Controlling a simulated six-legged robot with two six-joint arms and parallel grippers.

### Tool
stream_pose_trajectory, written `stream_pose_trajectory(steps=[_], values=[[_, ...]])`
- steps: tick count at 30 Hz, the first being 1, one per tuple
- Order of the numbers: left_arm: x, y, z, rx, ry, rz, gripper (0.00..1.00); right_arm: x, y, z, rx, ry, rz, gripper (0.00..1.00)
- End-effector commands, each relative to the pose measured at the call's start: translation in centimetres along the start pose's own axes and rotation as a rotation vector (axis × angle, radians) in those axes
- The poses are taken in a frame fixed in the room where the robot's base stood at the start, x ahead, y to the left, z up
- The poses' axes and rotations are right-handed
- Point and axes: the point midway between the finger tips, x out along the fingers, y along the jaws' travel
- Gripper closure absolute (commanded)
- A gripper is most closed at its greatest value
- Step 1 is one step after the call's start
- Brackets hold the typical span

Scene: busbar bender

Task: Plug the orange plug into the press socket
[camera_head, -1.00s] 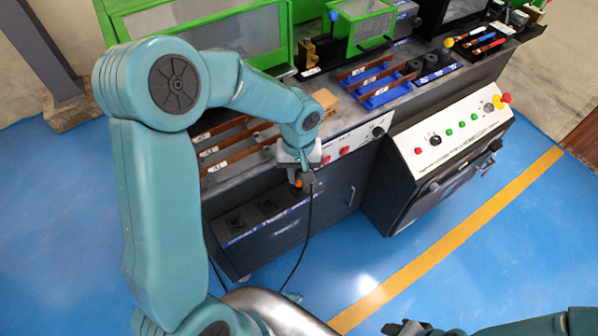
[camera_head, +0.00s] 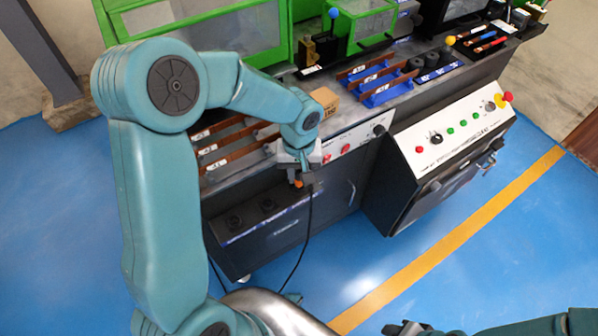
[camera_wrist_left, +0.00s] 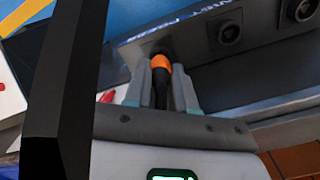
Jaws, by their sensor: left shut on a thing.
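The orange plug (camera_wrist_left: 160,62) is held between the fingers of my left gripper (camera_wrist_left: 161,82). In the head view the plug (camera_head: 297,184) shows as a small orange spot at the left gripper (camera_head: 301,176), with a black cable hanging down from it. The plug's front end is at the dark bench front, over a dark round shape in the wrist view; I cannot tell whether it is inserted. Two round black sockets show beside it, one nearer (camera_wrist_left: 228,32) and one farther (camera_wrist_left: 302,10). My right gripper (camera_head: 405,328) is at the bottom edge, mostly cut off.
The bench front (camera_head: 285,232) carries the socket row, with labels below. Copper bars (camera_head: 235,152) and a cardboard box (camera_head: 324,101) lie on top. A sloped control panel (camera_head: 455,132) juts out to the right. The blue floor (camera_head: 420,250) in front is clear.

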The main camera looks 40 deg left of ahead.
Motion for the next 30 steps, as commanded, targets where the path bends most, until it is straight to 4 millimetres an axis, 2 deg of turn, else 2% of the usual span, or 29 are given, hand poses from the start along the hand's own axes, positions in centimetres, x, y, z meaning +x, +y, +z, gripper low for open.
stream_pose_trajectory(steps=[20, 21, 23, 30], values=[[1.8, 0.0, 0.0, 0.0, 0.0, 0.0, 1.0, 1.6, 0.6, 0.0, 0.0, 0.0, 0.0, 0.57], [1.7, 0.0, 0.0, 0.0, 0.0, 0.0, 0.66, 1.5, 0.5, 0.0, 0.0, 0.0, 0.0, 0.57], [1.7, 0.0, 0.0, 0.0, -0.001, 0.0, 0.46, 1.5, 0.5, 0.0, 0.0, 0.0, 0.0, 0.57], [1.7, 0.0, 0.0, 0.0, 0.0, 0.0, 0.46, 1.5, 0.5, 0.0, 0.0, 0.0, 0.0, 0.57]])
